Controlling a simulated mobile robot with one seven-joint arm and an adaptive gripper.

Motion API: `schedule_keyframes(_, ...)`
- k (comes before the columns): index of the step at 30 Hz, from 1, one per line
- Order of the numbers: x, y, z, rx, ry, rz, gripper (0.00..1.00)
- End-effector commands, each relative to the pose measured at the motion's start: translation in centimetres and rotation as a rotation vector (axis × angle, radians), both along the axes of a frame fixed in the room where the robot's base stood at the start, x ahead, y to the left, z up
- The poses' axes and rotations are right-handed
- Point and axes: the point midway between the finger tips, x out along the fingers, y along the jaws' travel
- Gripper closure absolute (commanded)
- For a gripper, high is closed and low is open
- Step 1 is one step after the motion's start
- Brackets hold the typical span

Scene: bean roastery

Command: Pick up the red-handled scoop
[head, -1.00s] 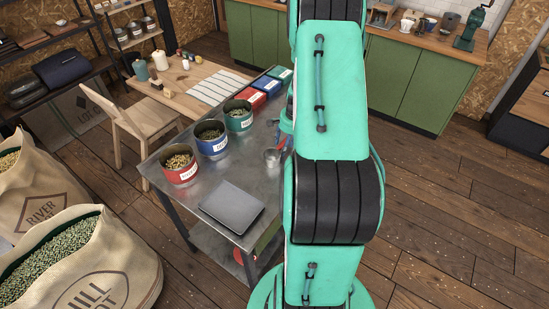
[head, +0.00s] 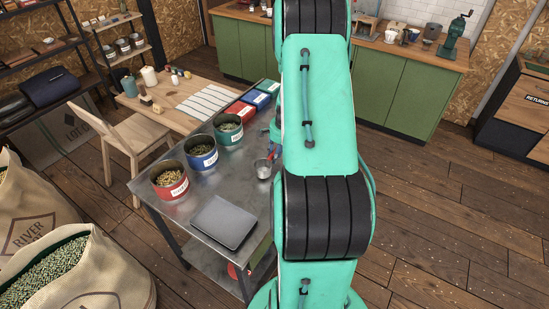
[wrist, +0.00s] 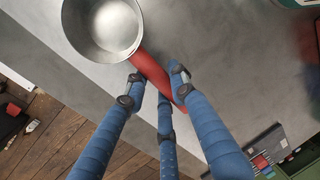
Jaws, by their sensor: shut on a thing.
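The scoop has a round metal bowl (wrist: 103,25) and a red handle (wrist: 152,72). In the wrist view its bowl is at the top left, and the handle slants down and right between my fingers. My gripper (wrist: 156,85) has blue fingers and is shut on the handle. In the head view the scoop's bowl (head: 263,168) shows at the right side of the metal table (head: 178,212), beside my arm. I cannot tell whether the scoop touches the tabletop.
A red can (head: 170,190), a blue can (head: 202,161) and a green can (head: 228,139), all filled, stand left of the scoop. A closed grey laptop-like slab (head: 224,222) lies near the front. Coloured boxes (head: 254,98) are at the far end. Open floor lies to the right.

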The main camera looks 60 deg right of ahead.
Motion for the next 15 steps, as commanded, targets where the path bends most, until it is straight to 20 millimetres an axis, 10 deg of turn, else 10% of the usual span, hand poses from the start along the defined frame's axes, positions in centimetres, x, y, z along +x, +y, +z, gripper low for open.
schedule_keyframes(15,-4.1,5.0,2.7,0.0,-0.001,-0.002,1.0)
